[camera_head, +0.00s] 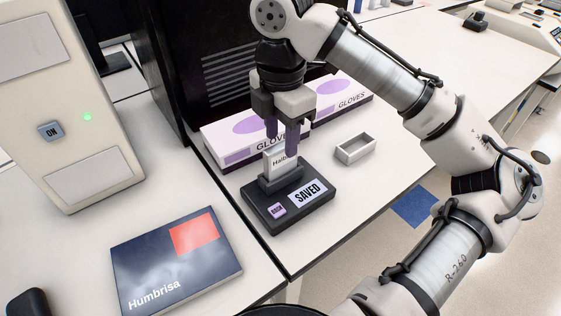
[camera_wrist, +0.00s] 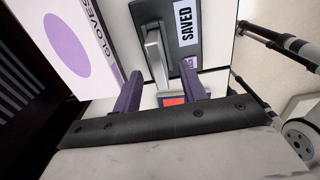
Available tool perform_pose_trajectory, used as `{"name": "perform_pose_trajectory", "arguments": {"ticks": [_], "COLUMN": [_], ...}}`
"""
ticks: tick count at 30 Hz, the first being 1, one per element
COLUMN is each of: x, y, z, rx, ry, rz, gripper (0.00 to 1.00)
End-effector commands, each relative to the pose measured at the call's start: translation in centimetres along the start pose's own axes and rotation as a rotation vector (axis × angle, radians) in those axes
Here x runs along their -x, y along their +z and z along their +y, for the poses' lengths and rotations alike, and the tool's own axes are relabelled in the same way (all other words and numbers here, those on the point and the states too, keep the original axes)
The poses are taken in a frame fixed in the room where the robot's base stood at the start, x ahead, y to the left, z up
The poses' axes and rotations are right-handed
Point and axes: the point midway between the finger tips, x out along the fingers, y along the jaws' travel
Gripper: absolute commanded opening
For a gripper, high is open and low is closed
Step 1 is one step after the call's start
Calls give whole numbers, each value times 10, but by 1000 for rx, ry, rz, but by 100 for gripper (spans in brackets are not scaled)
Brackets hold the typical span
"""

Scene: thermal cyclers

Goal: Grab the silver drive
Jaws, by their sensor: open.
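The silver drive (camera_head: 280,162), with a partly hidden printed label, stands upright in a black dock (camera_head: 325,207) marked SAVED. It also shows in the wrist view as a silver block (camera_wrist: 157,57) rising from the dock (camera_wrist: 212,45). My gripper (camera_head: 281,143) points down just above the drive. Its purple fingers are apart, with the drive's top close to the tips. In the wrist view the drive lines up with the gap between the fingertips (camera_wrist: 160,78). I cannot tell whether any finger touches it.
A gloves box (camera_head: 222,147) stands close behind the dock. A small open grey tray (camera_head: 355,149) sits to its right, near the table edge. A Humbrisa book (camera_head: 175,260) lies at front left.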

Motion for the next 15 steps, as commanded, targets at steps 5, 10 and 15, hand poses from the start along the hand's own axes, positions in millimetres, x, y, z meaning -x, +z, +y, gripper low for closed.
{"name": "perform_pose_trajectory", "arguments": {"ticks": [5,10,15], "x": [-13,-38,-53], "y": [0,1,1], "z": [1,1,2], "rx": [1,0,-1], "ry": [-1,-1,0], "rz": [3,1,0], "gripper": [42,42,42]}}
